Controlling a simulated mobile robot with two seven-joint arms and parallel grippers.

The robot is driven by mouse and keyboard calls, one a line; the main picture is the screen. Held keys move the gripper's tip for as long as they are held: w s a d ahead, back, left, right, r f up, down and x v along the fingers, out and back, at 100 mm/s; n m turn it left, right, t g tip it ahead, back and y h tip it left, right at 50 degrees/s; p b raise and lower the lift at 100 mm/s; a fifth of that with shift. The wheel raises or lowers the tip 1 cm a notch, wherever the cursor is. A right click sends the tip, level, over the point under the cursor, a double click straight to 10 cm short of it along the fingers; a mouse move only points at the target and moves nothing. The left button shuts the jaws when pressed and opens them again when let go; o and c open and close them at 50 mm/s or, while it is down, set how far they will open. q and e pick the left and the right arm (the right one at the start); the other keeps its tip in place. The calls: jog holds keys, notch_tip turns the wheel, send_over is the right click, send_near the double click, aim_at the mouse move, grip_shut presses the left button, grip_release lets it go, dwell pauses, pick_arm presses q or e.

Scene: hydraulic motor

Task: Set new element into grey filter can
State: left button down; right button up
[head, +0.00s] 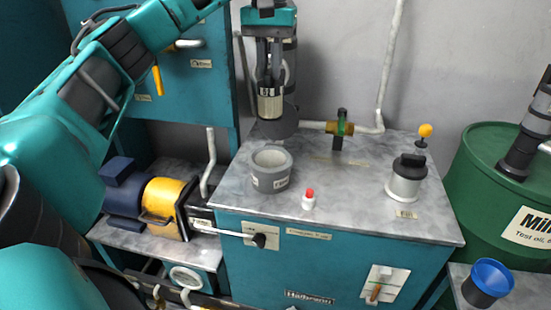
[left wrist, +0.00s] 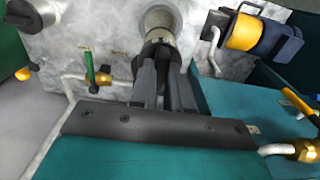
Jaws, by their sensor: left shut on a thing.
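My left gripper (head: 269,62) hangs over the back of the tank top with its fingers shut on the new element (head: 269,104). The element is a small upright cylinder with a pale band and dark ends. The grey filter can (head: 270,178) stands open-topped on the tank top, nearer the front. The element is above and behind the can, apart from it. In the left wrist view the fingers (left wrist: 163,85) grip the element (left wrist: 160,38), and the can's mouth (left wrist: 160,18) shows just beyond it. My right gripper is in neither view.
A black-and-silver cap (head: 406,180) is farther right. A brass valve (head: 340,128) and pipe run behind. A green drum (head: 490,180) and blue-rimmed cup (head: 488,282) are at right.

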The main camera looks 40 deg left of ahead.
pick_arm(q)
notch_tip(320, 180, down, 13)
jog(key=shift+s+r+b, duration=0.1)
jog(key=shift+r+b, duration=0.05)
jog(key=shift+b, duration=0.7)
jog(key=shift+f, duration=2.45)
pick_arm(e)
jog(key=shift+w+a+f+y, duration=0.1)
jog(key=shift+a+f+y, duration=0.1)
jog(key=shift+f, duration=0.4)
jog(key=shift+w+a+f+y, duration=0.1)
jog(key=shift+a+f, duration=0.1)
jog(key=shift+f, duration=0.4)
pick_arm(q)
jog(key=shift+f+b, duration=0.2)
jog(key=shift+b, duration=0.1)
jog(key=c, duration=1.1)
grip_release()
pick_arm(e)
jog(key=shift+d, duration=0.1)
